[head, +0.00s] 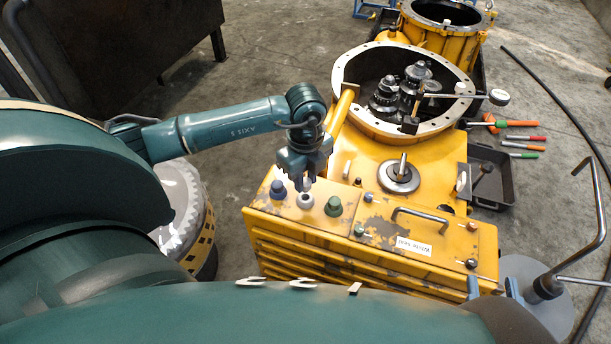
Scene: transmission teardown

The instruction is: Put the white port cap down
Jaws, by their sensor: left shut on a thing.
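The white port cap (306,202) is a small pale knob at the front left of the yellow housing's top. It sits between a blue cap (278,190) on its left and a green cap (333,206) on its right. My left gripper (304,186) points down right above the white cap and is shut on it; the fingers hide its upper part. I cannot tell whether the cap's underside touches the housing top.
The yellow housing (370,259) carries a bent handle (421,214), a "White seal" label (414,246) and an open round bell (345,78) with dark gears (385,97). A dark tray (492,188) and coloured-handled tools (520,138) lie at right. A grey disc stand (548,288) is front right.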

